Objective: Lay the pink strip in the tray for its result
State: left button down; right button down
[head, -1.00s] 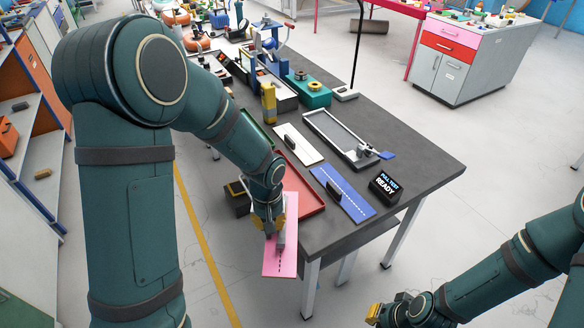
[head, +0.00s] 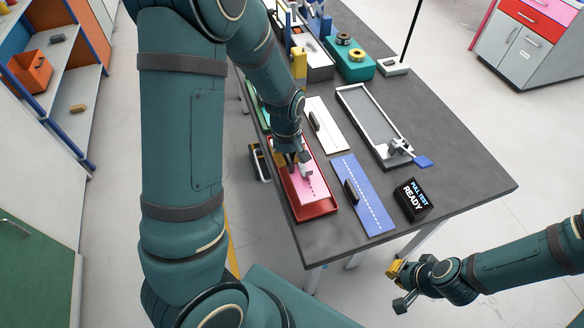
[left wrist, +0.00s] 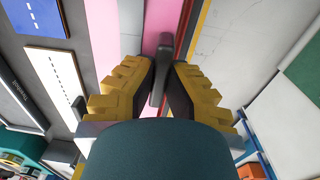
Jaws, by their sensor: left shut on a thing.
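The pink strip (head: 313,192) is over the red tray (head: 320,211) in the head view, within its rim. I cannot tell if it touches the tray floor. My left gripper (head: 303,170) is shut on the strip's dark handle. The left wrist view shows the handle (left wrist: 160,75) between the two yellow fingers, with the pink surface (left wrist: 158,22) beyond and the red tray edge (left wrist: 186,35) beside it. The fingers hide part of the strip. My right gripper (head: 398,286) is open and empty, off the table at lower right.
A blue board (head: 370,205) and a white board (head: 328,133) with black handles lie right of the tray. A grey clamp tray (head: 370,115) and a display reading "PULL TEST READY" (head: 413,200) stand farther right. The table's front right is clear.

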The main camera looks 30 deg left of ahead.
pick_arm(q)
notch_tip(320, 180, down, 5)
jog(key=shift+r+b, duration=0.2)
jog(key=shift+b, duration=0.25)
jog(key=shift+w+f, duration=0.15)
jog(key=shift+f, duration=0.05)
jog(key=shift+f, duration=0.15)
jog(key=c, duration=1.1)
grip_release()
jog(key=shift+c, duration=0.2)
